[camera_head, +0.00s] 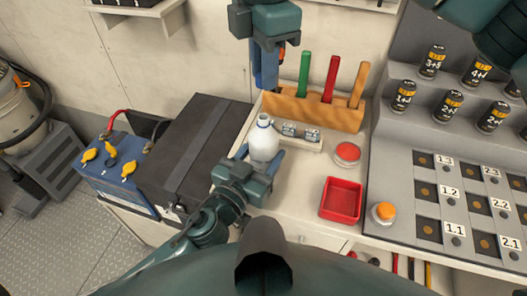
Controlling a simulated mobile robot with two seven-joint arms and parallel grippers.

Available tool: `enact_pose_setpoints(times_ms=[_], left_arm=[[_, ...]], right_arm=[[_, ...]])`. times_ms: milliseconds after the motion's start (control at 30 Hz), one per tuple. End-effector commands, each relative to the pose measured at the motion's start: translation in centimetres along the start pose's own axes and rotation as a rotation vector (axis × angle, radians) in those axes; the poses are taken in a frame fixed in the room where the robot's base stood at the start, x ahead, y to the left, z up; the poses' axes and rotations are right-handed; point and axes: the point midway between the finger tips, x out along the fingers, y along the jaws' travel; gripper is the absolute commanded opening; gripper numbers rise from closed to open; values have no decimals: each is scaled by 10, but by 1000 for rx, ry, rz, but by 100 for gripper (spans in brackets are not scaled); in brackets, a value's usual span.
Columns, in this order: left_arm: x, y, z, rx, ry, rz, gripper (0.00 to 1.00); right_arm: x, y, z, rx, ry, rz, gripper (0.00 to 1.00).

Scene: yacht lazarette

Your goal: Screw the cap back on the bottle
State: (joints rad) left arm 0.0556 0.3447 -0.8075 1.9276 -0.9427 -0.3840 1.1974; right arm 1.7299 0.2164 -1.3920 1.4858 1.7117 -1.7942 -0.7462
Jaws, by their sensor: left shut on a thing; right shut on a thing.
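The white bottle (264,143) stands upright at the left part of the light worktop, its narrow neck bare at the top. My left gripper (258,161) is shut around the bottle's lower body from the front. My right gripper (267,84) points down from above, behind and higher in the picture than the bottle neck, apart from it. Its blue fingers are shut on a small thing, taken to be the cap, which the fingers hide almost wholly.
A wooden rack (312,112) with green, red and orange handles stands behind the bottle, with small metal fittings (300,134) before it. A red round piece (348,152), red tray (341,201) and orange-topped knob (383,212) lie right. A black case (190,150) is left.

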Motion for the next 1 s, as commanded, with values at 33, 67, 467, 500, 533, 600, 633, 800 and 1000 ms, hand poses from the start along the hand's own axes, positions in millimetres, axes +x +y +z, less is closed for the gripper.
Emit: enact_pose_setpoints(times_ms=[33, 67, 467, 500, 533, 600, 633, 800, 1000], left_arm=[[0, 0, 0, 0, 0, 0, 28], [0, 0, 0, 0, 0, 0, 26], [0, 0, 0, 0, 0, 0, 12], [0, 0, 0, 0, 0, 0, 12], [0, 0, 0, 0, 0, 0, 12], [0, 0, 0, 0, 0, 0, 12], [0, 0, 0, 0, 0, 0, 12], [0, 0, 0, 0, 0, 0, 12], [0, 0, 0, 0, 0, 0, 12]], right_arm=[[0, 0, 0, 0, 0, 0, 1], [0, 0, 0, 0, 0, 0, 1], [23, 0, 0, -1, 2, -4, 1], [29, 0, 0, -1, 2, -3, 1], [33, 0, 0, -1, 2, -4, 1], [42, 0, 0, -1, 0, -2, 1], [45, 0, 0, -1, 1, -2, 1], [50, 0, 0, 0, 0, 1, 1], [50, 0, 0, 0, 0, 1, 1]])
